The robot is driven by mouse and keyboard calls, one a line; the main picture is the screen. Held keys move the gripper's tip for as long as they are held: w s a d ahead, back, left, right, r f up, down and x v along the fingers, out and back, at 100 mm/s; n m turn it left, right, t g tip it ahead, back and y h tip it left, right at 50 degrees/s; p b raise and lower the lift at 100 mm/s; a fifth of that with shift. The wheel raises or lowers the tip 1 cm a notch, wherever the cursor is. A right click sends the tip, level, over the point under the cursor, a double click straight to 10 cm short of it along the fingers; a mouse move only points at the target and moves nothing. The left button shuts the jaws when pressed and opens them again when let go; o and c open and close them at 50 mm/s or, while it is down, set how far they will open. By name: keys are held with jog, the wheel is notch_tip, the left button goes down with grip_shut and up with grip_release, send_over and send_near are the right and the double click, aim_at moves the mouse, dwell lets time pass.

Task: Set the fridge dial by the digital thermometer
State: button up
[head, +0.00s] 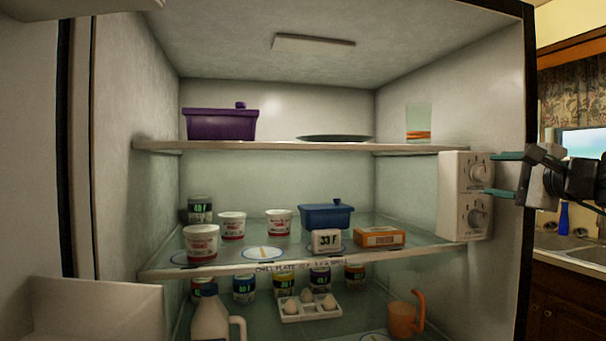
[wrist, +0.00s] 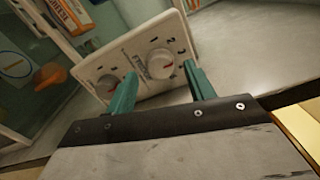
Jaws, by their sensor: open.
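The white control panel (head: 459,198) is on the fridge's right wall, with an upper dial (head: 477,173) and a lower dial (head: 477,216). A white digital thermometer (head: 326,240) on the middle shelf reads 33 F. My gripper (head: 490,174) is open at the upper dial, its teal fingers (wrist: 160,78) on either side of the larger dial. I cannot tell whether they touch it.
The middle shelf (head: 350,257) holds white tubs (head: 202,243), a blue container (head: 326,216), an orange box (head: 379,237) and a can reading 40 F (head: 200,208). More labelled cans (head: 284,286), eggs and a jug (head: 212,318) stand below. The fridge's front edge (head: 529,130) is beside my gripper.

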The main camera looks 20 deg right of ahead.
jog(key=s, duration=0.5)
jog(key=shift+s, duration=0.25)
